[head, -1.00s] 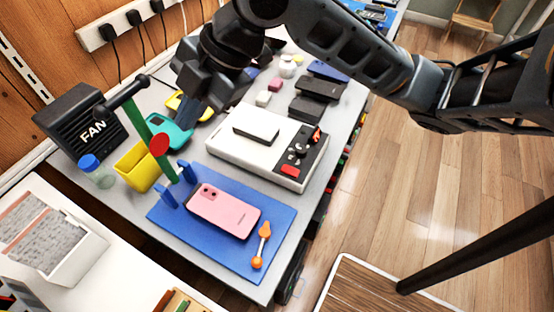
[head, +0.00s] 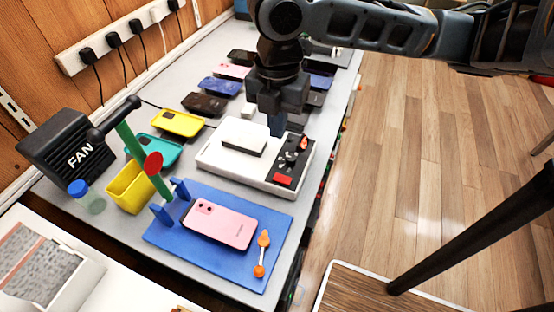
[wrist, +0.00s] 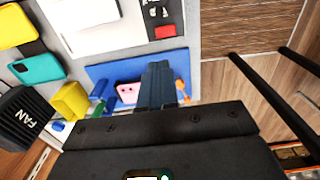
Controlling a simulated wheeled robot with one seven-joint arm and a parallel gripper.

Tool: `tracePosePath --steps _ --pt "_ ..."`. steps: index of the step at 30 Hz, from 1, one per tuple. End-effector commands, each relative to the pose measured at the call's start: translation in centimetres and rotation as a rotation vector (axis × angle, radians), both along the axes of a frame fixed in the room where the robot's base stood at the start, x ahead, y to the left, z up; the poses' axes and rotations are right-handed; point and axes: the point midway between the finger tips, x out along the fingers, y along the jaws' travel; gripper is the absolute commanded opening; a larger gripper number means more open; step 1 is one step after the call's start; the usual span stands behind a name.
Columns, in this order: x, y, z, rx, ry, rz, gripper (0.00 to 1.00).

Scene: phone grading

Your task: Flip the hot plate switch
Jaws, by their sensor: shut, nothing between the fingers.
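The hot plate (head: 215,158) is a white box with a raised white slab on top and a dark control panel (head: 294,160) along its right side. The panel carries a red rocker switch (head: 283,179) at its near end and a dial with orange marks. The hot plate (wrist: 95,40) also shows in the wrist view, with the red switch (wrist: 165,32) at its panel's end. My gripper (head: 277,128) is shut and empty, pointing down over the far part of the hot plate, near the panel. In the wrist view its closed fingers (wrist: 157,85) appear below the red switch.
A blue mat (head: 185,240) with a pink phone (head: 222,224) and an orange-ended tool (head: 261,254) lies in front. Several phones and cases (head: 204,103) lie behind.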

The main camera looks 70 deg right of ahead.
Motion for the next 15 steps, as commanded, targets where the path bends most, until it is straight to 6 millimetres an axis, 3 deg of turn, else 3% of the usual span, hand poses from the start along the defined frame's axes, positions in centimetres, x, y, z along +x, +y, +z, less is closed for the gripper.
tracePosePath --steps 5,15 --pt "0.0 0.1 -1.7 0.004 0.001 -0.002 0.0" --pt "0.0 0.1 -8.2 0.004 0.001 -0.004 0.0"
